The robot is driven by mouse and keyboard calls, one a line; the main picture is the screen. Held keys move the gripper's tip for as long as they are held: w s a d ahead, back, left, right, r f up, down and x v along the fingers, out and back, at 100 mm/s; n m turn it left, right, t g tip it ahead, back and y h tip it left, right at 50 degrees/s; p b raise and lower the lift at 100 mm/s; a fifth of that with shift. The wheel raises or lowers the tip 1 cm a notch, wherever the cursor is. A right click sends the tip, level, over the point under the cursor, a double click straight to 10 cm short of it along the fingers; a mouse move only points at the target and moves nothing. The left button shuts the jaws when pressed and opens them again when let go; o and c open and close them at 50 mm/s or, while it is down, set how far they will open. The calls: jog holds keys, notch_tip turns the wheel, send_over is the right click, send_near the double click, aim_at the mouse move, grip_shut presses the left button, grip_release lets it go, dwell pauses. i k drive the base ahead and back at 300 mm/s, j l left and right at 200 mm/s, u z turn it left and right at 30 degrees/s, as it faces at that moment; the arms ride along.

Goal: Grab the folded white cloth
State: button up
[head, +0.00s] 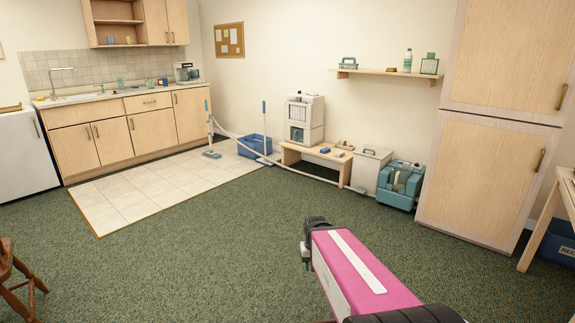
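I cannot make out a folded white cloth anywhere in the head view. My gripper (309,238) is the dark end of my pink arm, at the lower middle of the picture, above the green carpet. Its fingers are too small and too turned away to show whether they are open or shut. I see nothing clearly held in it.
A kitchen counter (110,99) with a sink stands at the back left. A low wooden bench (292,150), a white bin (370,171) and a teal machine (400,185) line the back wall. A tall cabinet (480,180) stands at right. The carpet (190,250) in the middle is clear.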

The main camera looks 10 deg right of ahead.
aim_at(340, 153)
jog(key=i+l+z, duration=0.3)
jog(key=i, duration=0.6)
jog(key=i+z, duration=0.35)
jog(key=i, duration=0.6)
jog(key=i+u, duration=0.2)
jog(key=i, duration=0.25)
jog(key=i+l+u, duration=0.15)
jog(key=i, duration=0.3)
jog(key=i+l+u, duration=0.2)
jog(key=i, duration=0.25)
jog(key=i+l+u, duration=0.15)
jog(key=i, duration=0.3)
jog(key=i+l+u, duration=0.65)
jog(key=i+l, duration=0.05)
jog(key=l, duration=0.05)
